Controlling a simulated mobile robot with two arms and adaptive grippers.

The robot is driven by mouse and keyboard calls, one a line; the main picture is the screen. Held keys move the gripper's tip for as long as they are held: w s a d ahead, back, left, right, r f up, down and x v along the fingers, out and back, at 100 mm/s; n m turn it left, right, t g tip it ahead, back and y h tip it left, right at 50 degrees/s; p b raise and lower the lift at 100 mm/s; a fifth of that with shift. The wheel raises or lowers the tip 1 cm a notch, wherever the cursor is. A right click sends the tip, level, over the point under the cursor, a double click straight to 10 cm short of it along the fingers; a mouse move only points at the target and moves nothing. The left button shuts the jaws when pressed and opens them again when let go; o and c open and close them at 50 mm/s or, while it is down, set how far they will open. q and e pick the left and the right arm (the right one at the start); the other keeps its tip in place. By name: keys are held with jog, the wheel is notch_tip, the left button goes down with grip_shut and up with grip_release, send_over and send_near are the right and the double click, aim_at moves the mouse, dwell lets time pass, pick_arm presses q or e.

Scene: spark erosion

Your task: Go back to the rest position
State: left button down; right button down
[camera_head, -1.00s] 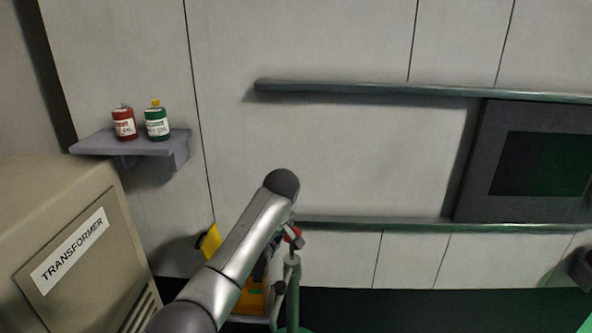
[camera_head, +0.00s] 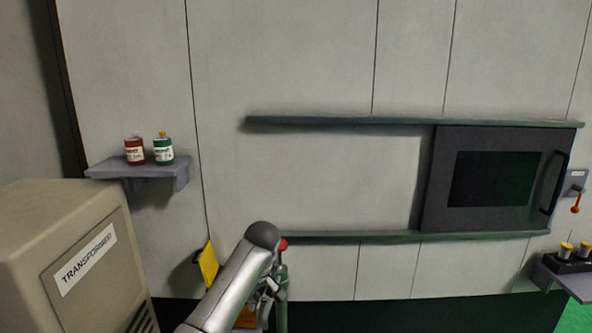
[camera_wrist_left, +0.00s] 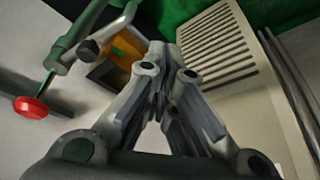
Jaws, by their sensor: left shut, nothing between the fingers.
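My left arm comes up from the bottom of the head view, its grey link ending in a dark rounded joint. My left gripper (camera_head: 266,296) is mostly hidden behind that arm, with only part of its fingers showing. In the left wrist view the gripper (camera_wrist_left: 165,75) shows large, its fingers together and nothing between them. It points toward the floor area near a green pipe stand (camera_wrist_left: 95,35) and an orange box (camera_wrist_left: 125,45). My right gripper is in neither view.
The transformer cabinet (camera_head: 75,220) stands at left, below a shelf (camera_head: 135,172) with a red bottle (camera_head: 134,150) and a green bottle (camera_head: 163,150). A sliding dark-windowed door (camera_head: 440,190) hangs on wall rails. A red knob (camera_wrist_left: 31,107) is near the gripper. A lever (camera_head: 576,200) is at right.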

pick_arm(q)
notch_tip(320, 180, down, 11)
jog(key=m, duration=0.1)
jog(key=s+a+f+m+h+b, duration=0.1)
jog(key=s+a+f, duration=0.1)
jog(key=s+f, duration=0.7)
jog(key=s+a+f+m+g+b, duration=0.15)
jog(key=s+f, duration=0.25)
jog(key=f, duration=0.8)
jog(key=s+a+f+m+h, duration=0.1)
jog(key=s+a+f+m, duration=0.1)
jog(key=s+f, duration=0.7)
jog(key=s+a+f+m, duration=0.1)
jog(key=s+f, duration=0.5)
jog(key=s, duration=0.6)
jog(key=s+a+f+m+b, duration=0.1)
jog(key=s+f, duration=0.5)
jog(key=s, duration=0.7)
jog(key=s+a+f+m+b, duration=0.1)
jog(key=s+a+f, duration=0.4)
jog(key=s, duration=0.7)
jog(key=shift+s+f+m, duration=0.4)
jog(key=shift+f+m, duration=0.45)
jog(key=shift+f, duration=0.1)
